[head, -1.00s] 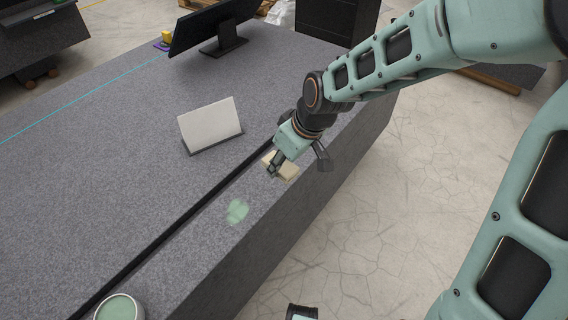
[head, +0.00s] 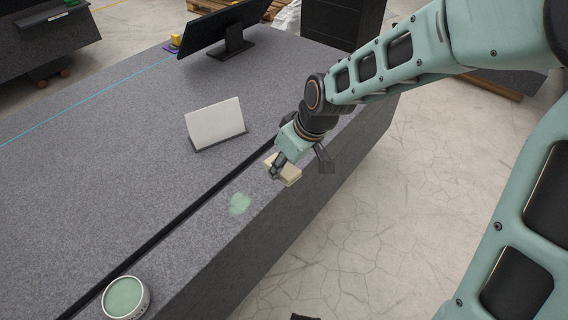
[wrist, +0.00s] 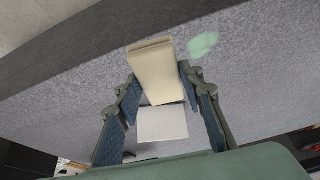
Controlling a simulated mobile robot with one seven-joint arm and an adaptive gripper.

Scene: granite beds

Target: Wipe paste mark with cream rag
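The paste mark (head: 240,203) is a pale green smear on the grey granite bed (head: 100,165), between the dark slot and the bed's near edge. The cream rag (head: 287,173) is a folded block between my gripper's fingertips (head: 297,168), up and right of the mark. My gripper appears shut on it, and the rag also shows between the two fingers in the wrist view (wrist: 155,70). There the mark (wrist: 203,44) lies just right of the rag, apart from it. I cannot tell whether the rag touches the bed.
A white tilted card (head: 215,123) stands on the bed beyond the dark slot. A round tin of green paste (head: 126,298) stands at the lower left. A black monitor (head: 225,27) is at the back. The bed around the mark is clear.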

